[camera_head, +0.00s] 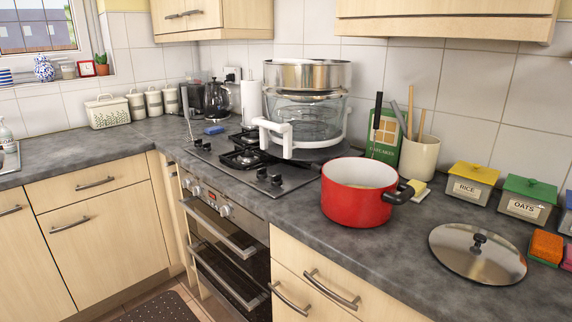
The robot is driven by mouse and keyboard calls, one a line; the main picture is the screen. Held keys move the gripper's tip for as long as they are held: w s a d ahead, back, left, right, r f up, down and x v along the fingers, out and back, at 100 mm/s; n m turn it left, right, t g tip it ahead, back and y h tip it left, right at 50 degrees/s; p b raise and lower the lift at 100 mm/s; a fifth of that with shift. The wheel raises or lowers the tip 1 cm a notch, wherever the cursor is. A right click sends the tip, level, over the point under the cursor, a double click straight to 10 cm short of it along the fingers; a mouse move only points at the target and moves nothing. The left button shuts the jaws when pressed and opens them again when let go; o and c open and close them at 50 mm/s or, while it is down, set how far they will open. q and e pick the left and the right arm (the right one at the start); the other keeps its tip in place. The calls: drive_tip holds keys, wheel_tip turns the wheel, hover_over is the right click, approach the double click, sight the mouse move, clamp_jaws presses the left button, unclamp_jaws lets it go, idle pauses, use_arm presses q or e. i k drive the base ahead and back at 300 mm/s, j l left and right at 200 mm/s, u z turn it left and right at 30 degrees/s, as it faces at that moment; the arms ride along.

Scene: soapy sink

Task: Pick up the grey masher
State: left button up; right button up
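I cannot pick out the grey masher with certainty. A thin grey upright utensil (187,112) stands at the left edge of the hob; its lower end is too small to identify. A black-handled utensil (377,115) stands upright behind the red pot, its lower end hidden. Neither gripper is in view, and nothing is seen being held.
A red pot (352,207) stands on the grey worktop (310,225) right of the hob (272,190). A glass cooker (305,118) stands behind. A lid (470,262), tins (525,203) and sponges (546,247) lie right. The sink (9,158) shows at the left edge. The left worktop is mostly clear.

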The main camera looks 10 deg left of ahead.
sight(184, 88)
drive_tip(key=i+j+z, duration=0.45)
drive_tip(key=j, duration=0.65)
drive_tip(key=i+j+z, duration=0.1)
drive_tip(key=j+z, duration=0.35)
drive_tip(key=j, duration=0.7)
drive_tip(key=j+z, duration=0.45)
drive_tip(key=j, duration=0.8)
